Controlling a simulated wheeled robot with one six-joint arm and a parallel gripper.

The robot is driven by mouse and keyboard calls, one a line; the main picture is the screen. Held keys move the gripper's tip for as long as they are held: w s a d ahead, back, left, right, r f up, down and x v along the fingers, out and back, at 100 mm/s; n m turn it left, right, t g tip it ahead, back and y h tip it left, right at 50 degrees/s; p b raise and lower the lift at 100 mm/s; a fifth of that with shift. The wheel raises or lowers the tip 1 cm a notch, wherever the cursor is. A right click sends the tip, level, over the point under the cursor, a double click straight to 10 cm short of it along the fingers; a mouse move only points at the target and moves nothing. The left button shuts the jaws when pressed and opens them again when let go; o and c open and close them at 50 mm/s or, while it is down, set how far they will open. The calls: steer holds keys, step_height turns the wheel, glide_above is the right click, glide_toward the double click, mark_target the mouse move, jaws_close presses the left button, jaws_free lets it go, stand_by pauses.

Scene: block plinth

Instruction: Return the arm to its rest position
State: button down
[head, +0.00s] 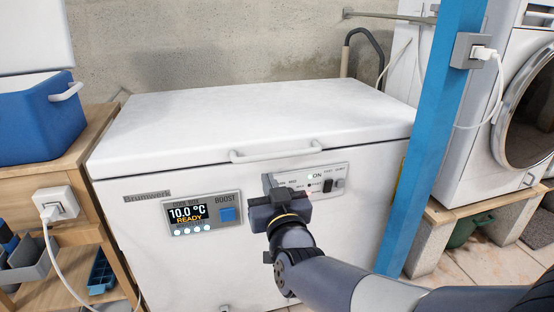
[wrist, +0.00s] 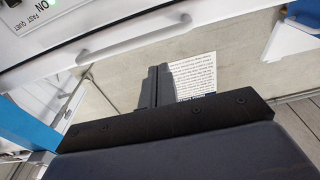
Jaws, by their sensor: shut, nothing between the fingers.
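My gripper (head: 268,184) is in front of the white chest freezer (head: 240,120), close to its control panel (head: 335,183). In the wrist view my gripper (wrist: 158,72) shows its two fingers pressed together, with nothing between them. My dark arm reaches in from the lower right in the head view. The freezer lid is down, with a white handle (head: 277,151) along its front. A display (head: 187,214) reads 10.0 °C and READY, beside a blue BOOST button (head: 228,215). The control panel reads ON with a green light; my gripper hides part of its left end.
A blue cool box (head: 35,120) stands on a wooden shelf unit (head: 90,150) at left, with a plugged socket (head: 52,203). A blue post (head: 425,140) stands right of the freezer. A washing machine (head: 500,110) rests on a raised plinth (head: 465,214). Tiled floor (head: 480,265) shows at lower right.

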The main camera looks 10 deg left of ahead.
mark_target(260, 157)
stand_by(0.3)
steer(key=shift+g, duration=0.3)
steer(key=x, duration=0.3)
steer(key=b+x, duration=0.1)
steer(key=x, duration=0.2)
steer(key=b+x, duration=0.1)
steer(key=x, duration=0.2)
steer(key=shift+r, duration=0.35)
steer(key=shift+r, duration=0.1)
